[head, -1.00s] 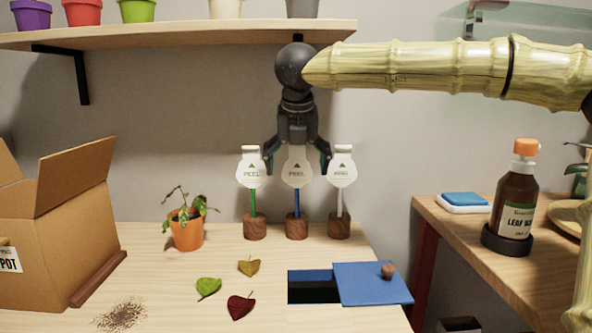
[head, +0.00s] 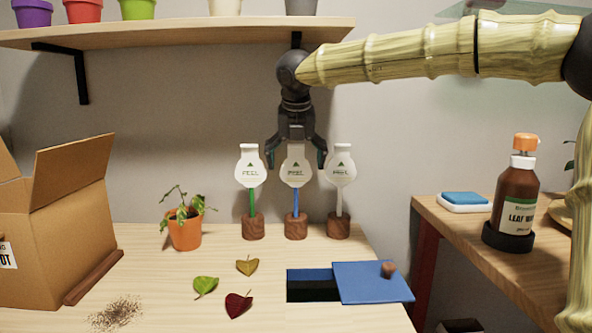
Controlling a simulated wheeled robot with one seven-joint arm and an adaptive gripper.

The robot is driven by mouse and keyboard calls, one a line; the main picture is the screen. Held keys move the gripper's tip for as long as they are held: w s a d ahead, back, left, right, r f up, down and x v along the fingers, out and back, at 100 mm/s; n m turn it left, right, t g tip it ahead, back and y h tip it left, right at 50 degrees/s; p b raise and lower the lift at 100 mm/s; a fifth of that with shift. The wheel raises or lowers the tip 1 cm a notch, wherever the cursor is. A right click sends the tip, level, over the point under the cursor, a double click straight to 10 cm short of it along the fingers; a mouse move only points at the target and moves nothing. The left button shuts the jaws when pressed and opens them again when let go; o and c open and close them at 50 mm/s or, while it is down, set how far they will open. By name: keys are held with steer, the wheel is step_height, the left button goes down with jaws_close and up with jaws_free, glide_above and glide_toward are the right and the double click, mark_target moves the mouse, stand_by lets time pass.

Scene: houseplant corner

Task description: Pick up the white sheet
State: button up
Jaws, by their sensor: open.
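Three white rounded sheets printed "PEEL" stand upright on stems in round wooden blocks: a green-stemmed one (head: 250,167) at left, a blue-stemmed one (head: 295,172) in the middle, and a white-stemmed one (head: 341,168) at right. My gripper (head: 296,160) is open and points down, its fingers on either side of the middle sheet's upper part in the picture.
A potted plant (head: 185,228), an open cardboard box (head: 62,220), loose leaves (head: 239,304) and spilled soil (head: 116,312) lie left and in front. A dark opening has a blue lid (head: 350,290) partly across it. A shelf (head: 180,33) hangs above. A brown bottle (head: 515,200) stands right.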

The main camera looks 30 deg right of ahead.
steer(key=c, duration=0.7)
steer(key=shift+f, duration=0.1)
steer(key=shift+r+p, duration=0.45)
steer(key=shift+p, duration=0.15)
steer(key=shift+s+a+f, duration=0.1)
steer(key=shift+s+a, duration=0.05)
steer(key=shift+s, duration=0.05)
steer(key=shift+c, duration=0.2)
steer(key=s+a+p, duration=0.1)
steer(key=s+a, duration=0.2)
steer(key=s, duration=0.2)
steer(key=s+a+p, duration=0.2)
steer(key=s+a, duration=0.1)
steer(key=s, duration=0.2)
steer(key=s+a+p, duration=0.1)
steer(key=s+a, duration=0.2)
steer(key=s, duration=0.2)
steer(key=shift+p, duration=0.3)
steer(key=shift+c, duration=0.7)
